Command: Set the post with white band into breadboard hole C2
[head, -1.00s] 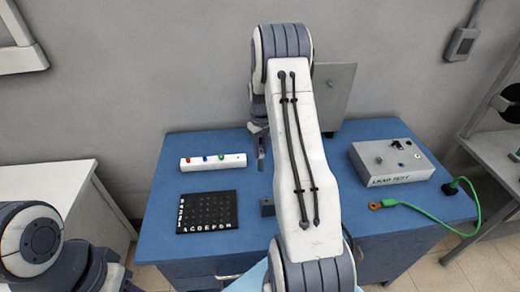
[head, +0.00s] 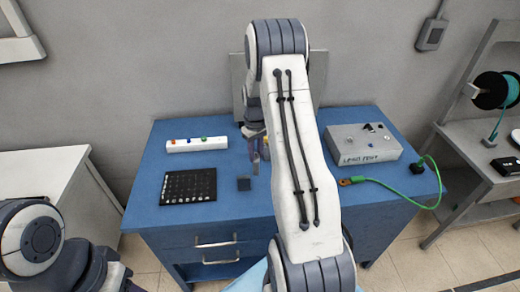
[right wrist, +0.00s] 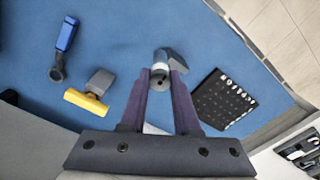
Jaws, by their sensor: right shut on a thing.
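My right gripper (head: 257,160) hangs over the blue table, right of the breadboard (head: 188,186). In the right wrist view its jaws (right wrist: 160,80) are shut on the post with white band (right wrist: 160,71); its dark round end faces the camera. The black breadboard, with white labels along its edges, also shows right of the jaws in the right wrist view (right wrist: 222,100). It lies apart from the post. Hole C2 is too small to make out. My left gripper is not in view; only part of that arm shows at lower left in the head view.
A white rack (head: 196,145) with coloured spots lies behind the breadboard. A grey test box (head: 363,144) with a green cable (head: 395,187) is on the right. The right wrist view shows a blue-handled thing (right wrist: 66,36) and a yellow-ended thing (right wrist: 87,104).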

